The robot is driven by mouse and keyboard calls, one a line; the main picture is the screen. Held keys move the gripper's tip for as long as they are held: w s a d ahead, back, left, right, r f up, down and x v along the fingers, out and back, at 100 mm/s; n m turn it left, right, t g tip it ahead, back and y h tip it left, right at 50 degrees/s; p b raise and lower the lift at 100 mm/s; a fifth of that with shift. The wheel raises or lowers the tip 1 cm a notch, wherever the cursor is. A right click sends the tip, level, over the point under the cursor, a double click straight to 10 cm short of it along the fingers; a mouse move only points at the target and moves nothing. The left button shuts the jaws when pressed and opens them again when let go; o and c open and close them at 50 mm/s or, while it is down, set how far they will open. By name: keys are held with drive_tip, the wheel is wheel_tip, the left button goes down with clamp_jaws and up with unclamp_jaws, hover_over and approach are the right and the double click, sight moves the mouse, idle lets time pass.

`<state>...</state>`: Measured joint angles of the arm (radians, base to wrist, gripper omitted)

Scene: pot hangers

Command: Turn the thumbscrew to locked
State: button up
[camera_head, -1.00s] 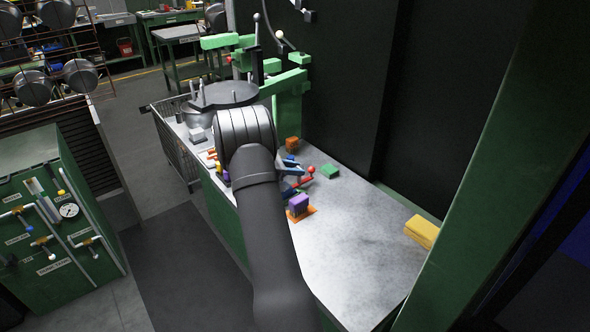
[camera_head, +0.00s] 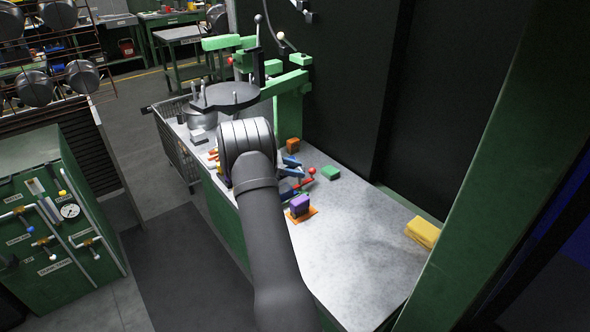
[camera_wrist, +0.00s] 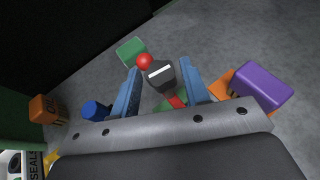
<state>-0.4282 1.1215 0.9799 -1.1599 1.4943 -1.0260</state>
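The likely thumbscrew shows in the wrist view as a dark grey head (camera_wrist: 161,75) with a white stripe, a red ball at its far end and a red part below. In the head view its red parts (camera_head: 311,171) show beside my fingers. My gripper (camera_wrist: 160,68) has two blue fingers, one on each side of the dark head, with visible gaps. It is open, and no firm contact shows. In the head view my gripper (camera_head: 296,171) is low over the bench, partly hidden by my wrist. I cannot read any locked marking.
A purple block (camera_head: 299,204) on an orange base, a green block (camera_head: 330,172) and an orange block (camera_head: 292,145) stand close by. A yellow block (camera_head: 422,231) lies at the bench's right. A green fixture with a dark disc (camera_head: 226,97) stands behind. The bench's front right is clear.

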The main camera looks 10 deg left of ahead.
drive_tip(key=shift+o, duration=0.6)
drive_tip(key=v, duration=1.7)
drive_tip(key=shift+a, duration=0.15)
drive_tip(key=shift+r, duration=0.1)
drive_tip(key=x, duration=1.7)
drive_tip(key=shift+d, duration=0.2)
drive_tip(key=shift+a, duration=0.1)
